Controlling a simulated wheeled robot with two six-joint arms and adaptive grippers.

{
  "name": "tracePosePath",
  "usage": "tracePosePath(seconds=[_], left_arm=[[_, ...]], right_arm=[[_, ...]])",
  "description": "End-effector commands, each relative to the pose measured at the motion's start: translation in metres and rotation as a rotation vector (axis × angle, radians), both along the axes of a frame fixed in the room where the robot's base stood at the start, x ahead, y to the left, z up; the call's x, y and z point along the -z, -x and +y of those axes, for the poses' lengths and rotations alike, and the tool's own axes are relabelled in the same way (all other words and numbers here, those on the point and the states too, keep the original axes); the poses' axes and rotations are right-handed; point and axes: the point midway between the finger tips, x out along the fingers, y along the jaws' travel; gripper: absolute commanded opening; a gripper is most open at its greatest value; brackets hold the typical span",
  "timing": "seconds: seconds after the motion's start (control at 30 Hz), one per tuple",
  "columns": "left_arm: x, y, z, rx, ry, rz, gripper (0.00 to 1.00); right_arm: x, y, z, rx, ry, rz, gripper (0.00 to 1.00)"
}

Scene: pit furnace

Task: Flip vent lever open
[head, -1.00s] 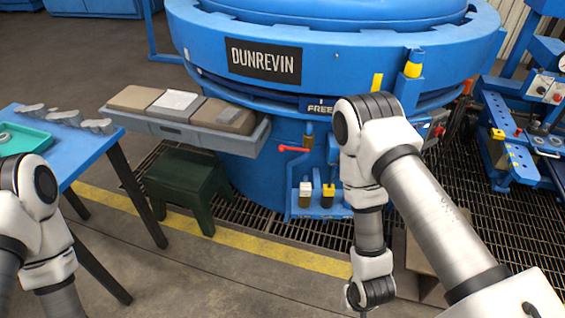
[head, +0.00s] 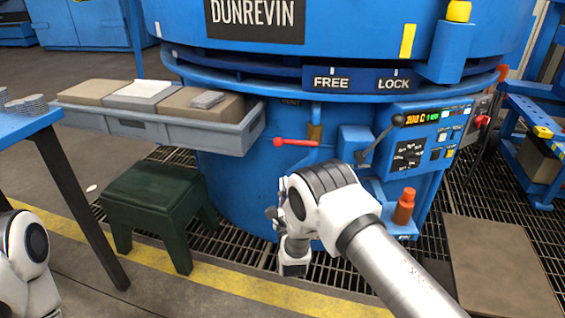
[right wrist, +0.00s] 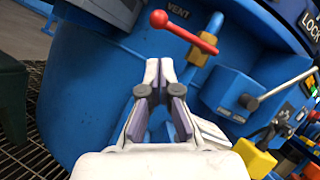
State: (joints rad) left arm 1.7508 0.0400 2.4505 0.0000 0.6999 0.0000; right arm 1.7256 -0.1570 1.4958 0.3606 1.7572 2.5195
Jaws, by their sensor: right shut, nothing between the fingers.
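The vent lever (head: 295,142) is a red handle with a round knob at its left end. It lies almost level across a blue pipe with a brass fitting (head: 315,131), under the VENT label on the blue furnace. In the right wrist view the lever (right wrist: 183,33) slants above and beyond the fingertips. My right gripper (head: 274,212) is below the lever, partly hidden by my own arm; in the right wrist view the gripper (right wrist: 159,72) is shut, empty and apart from the lever. My left gripper is out of view.
A grey tray (head: 152,133) of bricks juts out left of the lever, above a green stool (head: 160,195). A control panel (head: 428,140) with a black-knobbed lever (head: 382,138) is to the right.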

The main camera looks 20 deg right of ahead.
Motion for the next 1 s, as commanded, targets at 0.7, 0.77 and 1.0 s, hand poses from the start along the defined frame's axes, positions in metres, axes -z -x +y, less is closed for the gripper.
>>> tracePosePath(seconds=[0.7, 0.77, 1.0], left_arm=[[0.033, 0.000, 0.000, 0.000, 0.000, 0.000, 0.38], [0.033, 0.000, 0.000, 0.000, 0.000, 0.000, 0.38], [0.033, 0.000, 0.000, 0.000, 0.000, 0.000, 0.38]], right_arm=[[-0.034, -0.084, -0.019, 0.001, 0.002, 0.003, 0.00], [-0.036, -0.087, -0.020, 0.001, 0.002, 0.003, 0.00], [-0.039, -0.090, -0.020, 0.001, 0.003, 0.005, 0.00]])
